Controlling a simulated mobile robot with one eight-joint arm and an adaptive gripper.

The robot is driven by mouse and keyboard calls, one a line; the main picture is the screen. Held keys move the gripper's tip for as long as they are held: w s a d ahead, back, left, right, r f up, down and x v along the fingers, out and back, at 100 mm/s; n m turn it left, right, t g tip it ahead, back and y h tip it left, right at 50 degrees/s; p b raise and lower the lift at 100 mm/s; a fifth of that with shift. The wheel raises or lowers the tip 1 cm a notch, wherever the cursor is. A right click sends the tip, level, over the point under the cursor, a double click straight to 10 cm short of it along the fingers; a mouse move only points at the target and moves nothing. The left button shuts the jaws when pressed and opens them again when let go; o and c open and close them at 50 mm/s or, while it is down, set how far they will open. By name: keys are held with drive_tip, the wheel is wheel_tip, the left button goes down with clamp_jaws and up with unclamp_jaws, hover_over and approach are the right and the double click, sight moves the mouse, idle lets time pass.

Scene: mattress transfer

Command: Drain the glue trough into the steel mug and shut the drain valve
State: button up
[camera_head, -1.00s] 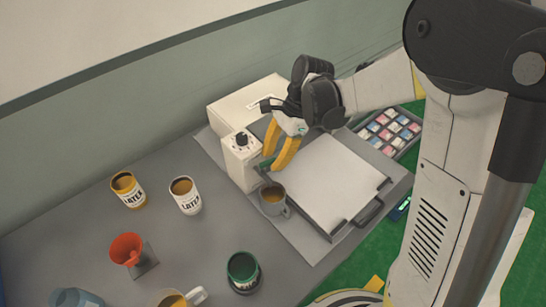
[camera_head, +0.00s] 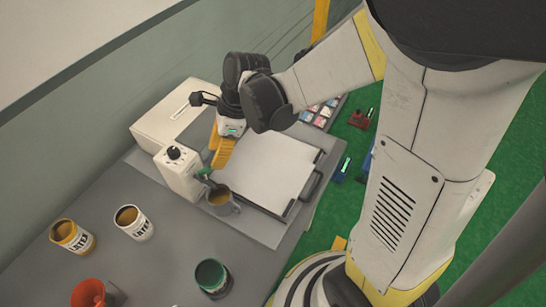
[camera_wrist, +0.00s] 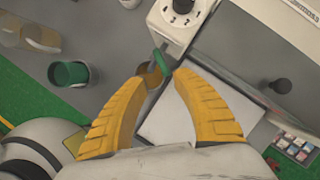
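The steel mug (camera_head: 220,207) stands on the grey sheet at the front of the white machine and shows tan-brown content inside. It also shows partly in the wrist view (camera_wrist: 150,78), behind the green valve handle (camera_wrist: 161,62). In the head view the green handle (camera_head: 204,171) sits on a dark spout beside the white dial box (camera_head: 178,175), just above the mug. My gripper (camera_head: 217,160) is close above the handle. In the wrist view my yellow fingers (camera_wrist: 160,84) are spread, with the handle just ahead of the gap. The trough's inside is hidden.
A white panel (camera_head: 262,170) lies right of the mug. Two cups with tan content, a white one (camera_head: 134,224) and a yellow one (camera_head: 72,238), stand at left. A red funnel (camera_head: 90,294) and a green cup (camera_head: 212,278) are nearer the front. The table between them is clear.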

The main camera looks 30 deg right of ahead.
drive_tip(key=v, duration=0.5)
drive_tip(key=s+d+f+n+t+h+b, duration=0.2)
drive_tip(key=s+d+n+b, duration=0.7)
drive_tip(key=n, duration=1.1)
drive_tip(key=t+h, duration=0.2)
drive_tip(key=t, duration=0.2)
drive_tip(key=shift+s+f+n+b, duration=0.3)
drive_tip(key=shift+s+f+b, duration=0.05)
drive_tip(key=shift+s, duration=0.05)
